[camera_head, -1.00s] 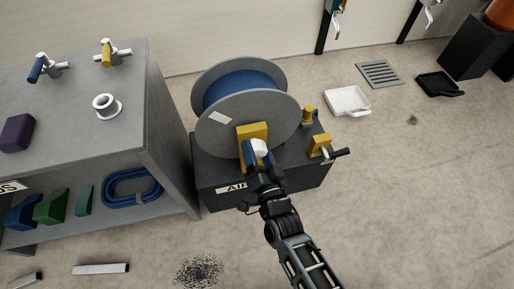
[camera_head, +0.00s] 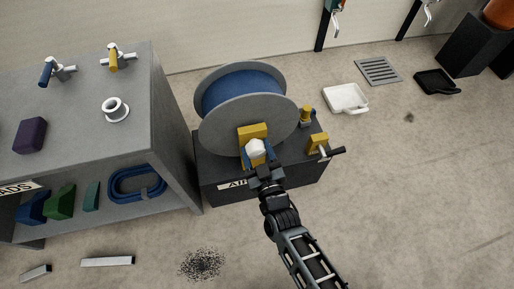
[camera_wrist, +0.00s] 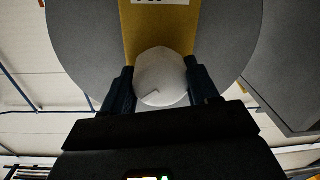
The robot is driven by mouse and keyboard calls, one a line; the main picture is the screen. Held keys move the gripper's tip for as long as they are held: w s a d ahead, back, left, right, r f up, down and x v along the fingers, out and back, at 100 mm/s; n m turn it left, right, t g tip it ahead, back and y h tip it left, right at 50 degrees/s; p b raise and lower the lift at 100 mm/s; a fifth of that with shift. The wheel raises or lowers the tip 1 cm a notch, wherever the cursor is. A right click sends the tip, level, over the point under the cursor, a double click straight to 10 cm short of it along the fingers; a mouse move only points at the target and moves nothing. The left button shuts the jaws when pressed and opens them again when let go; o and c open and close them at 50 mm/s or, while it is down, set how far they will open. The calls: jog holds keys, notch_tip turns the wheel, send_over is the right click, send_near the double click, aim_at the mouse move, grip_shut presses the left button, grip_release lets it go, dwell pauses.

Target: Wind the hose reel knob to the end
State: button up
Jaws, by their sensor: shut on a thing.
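The hose reel (camera_head: 268,110) has grey discs and blue hose wound between them, and stands on a dark base box (camera_head: 212,172). A yellow block (camera_head: 252,130) is on the front disc. A white round knob (camera_head: 257,147) sits in front of that block. My gripper (camera_head: 257,153) is shut on the knob. In the wrist view the white knob (camera_wrist: 161,76) sits between the two dark fingers, in front of the yellow block (camera_wrist: 158,26). The knob's rear side and its shaft are hidden.
A second yellow block with a dark-handled crank (camera_head: 319,142) and a yellow post (camera_head: 306,115) stand on the box's right side. A grey shelf bench (camera_head: 160,110) is close on the left. A white tray (camera_head: 346,98) and a floor grate (camera_head: 378,70) lie to the right.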

jog(key=n, duration=0.1)
jog(key=n+p, duration=0.1)
jog(key=n, duration=0.1)
jog(key=n+p, duration=0.1)
jog(key=n, duration=0.1)
jog(key=shift+r, duration=0.25)
jog(key=shift+a+f+n+h+p, duration=0.1)
jog(key=shift+n+h+p, duration=0.45)
jog(key=shift+n, duration=1.75)
jog(key=shift+a, duration=0.1)
jog(key=o, duration=1)
jog(key=shift+o, duration=0.2)
jog(key=shift+f, duration=0.1)
jog(key=p+v, duration=0.1)
jog(key=v, duration=0.6)
jog(key=shift+s+d+p, duration=0.25)
jog(key=shift+s+p, duration=0.1)
jog(key=shift+p, duration=0.05)
